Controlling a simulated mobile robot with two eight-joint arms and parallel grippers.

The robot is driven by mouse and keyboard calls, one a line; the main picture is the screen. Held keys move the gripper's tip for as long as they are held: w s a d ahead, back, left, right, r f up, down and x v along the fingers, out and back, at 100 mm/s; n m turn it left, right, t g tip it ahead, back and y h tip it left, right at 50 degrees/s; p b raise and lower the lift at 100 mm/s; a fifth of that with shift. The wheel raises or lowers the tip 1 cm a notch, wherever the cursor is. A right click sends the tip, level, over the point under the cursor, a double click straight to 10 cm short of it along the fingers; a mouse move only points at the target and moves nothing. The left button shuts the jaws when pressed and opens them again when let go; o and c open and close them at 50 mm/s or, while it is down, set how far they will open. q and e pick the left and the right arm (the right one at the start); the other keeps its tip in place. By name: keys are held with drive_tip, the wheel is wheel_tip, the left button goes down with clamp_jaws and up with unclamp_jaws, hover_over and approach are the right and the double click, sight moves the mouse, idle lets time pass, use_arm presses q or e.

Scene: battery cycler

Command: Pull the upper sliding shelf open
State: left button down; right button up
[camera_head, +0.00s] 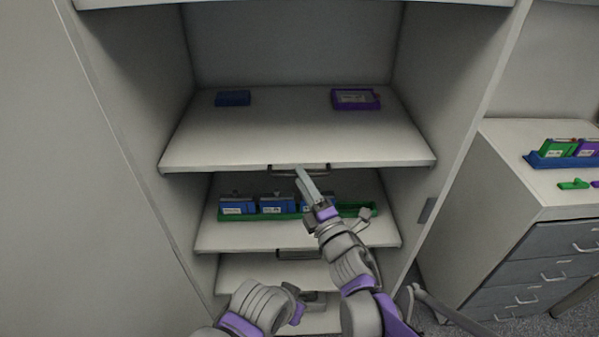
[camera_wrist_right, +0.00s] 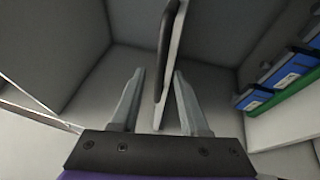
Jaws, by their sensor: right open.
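The upper sliding shelf (camera_head: 265,135) is a light board in the open cabinet, with a dark handle (camera_head: 285,172) at the middle of its front edge. My right gripper (camera_head: 303,174) is at this handle, its fingers pointing up toward it. In the right wrist view, the fingers of my right gripper (camera_wrist_right: 158,75) are apart, one on each side of the dark handle (camera_wrist_right: 164,50). I cannot tell whether either finger touches it. My left gripper (camera_head: 308,301) is low in front of the bottom shelf, partly hidden, and its fingers are unclear.
A blue box (camera_head: 233,98) and a purple box (camera_head: 356,99) lie on the upper shelf. The shelf below (camera_head: 230,236) holds a green tray (camera_head: 258,217) with several blue units. The cabinet side walls flank the shelves. A drawer unit (camera_head: 520,215) stands at right.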

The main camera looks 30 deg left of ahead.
drive_tip(key=shift+x, duration=1.1)
clamp_jaws()
idle(0.7)
